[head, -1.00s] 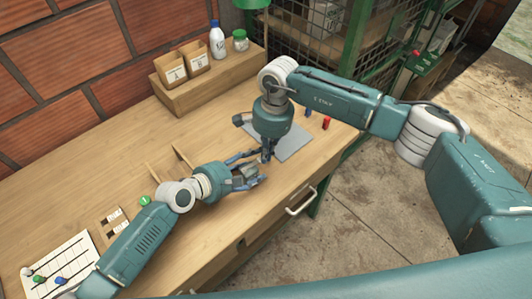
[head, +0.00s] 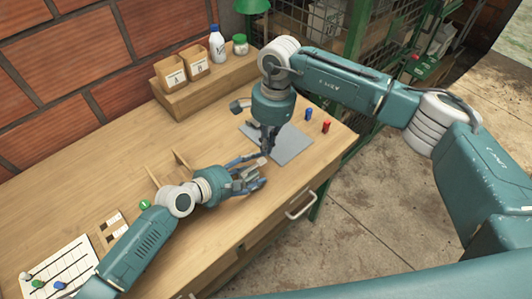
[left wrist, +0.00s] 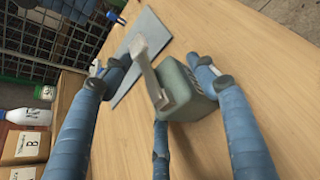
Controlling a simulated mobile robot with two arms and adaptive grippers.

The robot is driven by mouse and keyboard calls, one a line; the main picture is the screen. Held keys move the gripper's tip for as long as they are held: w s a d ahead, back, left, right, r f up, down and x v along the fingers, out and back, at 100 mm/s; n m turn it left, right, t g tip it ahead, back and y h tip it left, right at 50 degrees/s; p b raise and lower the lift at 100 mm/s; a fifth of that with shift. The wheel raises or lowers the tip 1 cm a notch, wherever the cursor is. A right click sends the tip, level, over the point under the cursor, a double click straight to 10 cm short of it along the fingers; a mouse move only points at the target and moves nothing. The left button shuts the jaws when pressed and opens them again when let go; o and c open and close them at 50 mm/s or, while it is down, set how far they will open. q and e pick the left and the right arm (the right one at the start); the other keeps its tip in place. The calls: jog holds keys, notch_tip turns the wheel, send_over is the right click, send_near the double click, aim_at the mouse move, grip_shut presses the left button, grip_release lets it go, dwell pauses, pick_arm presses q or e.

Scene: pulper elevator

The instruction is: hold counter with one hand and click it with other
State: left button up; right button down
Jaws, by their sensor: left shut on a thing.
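The counter (left wrist: 190,85) is a small grey-green block with a metal lever (left wrist: 150,75) on its side. My left gripper (head: 250,180) is shut on it, with blue fingers around it in the left wrist view (left wrist: 165,95). In the head view the fingers mostly hide the counter. My right gripper (head: 266,150) points down just beyond the left one, its fingertips close to the left fingers. Whether they touch the counter is too small to tell, as is whether they are open.
A grey mat (head: 290,147) lies beyond the grippers, with a blue peg (head: 308,114) and a red peg (head: 326,127) beside it. A wooden shelf (head: 212,87) holds two boxes, a bottle and a jar. A white board (head: 60,262) lies front left.

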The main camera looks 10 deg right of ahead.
notch_tip(320, 180, up, 10)
jog(key=shift+s+f, duration=0.15)
dwell(0.6)
pick_arm(q)
jog(key=o, duration=1.3)
jog(key=shift+r, duration=0.1)
notch_tip(320, 180, up, 10)
jog(key=shift+f, duration=0.1)
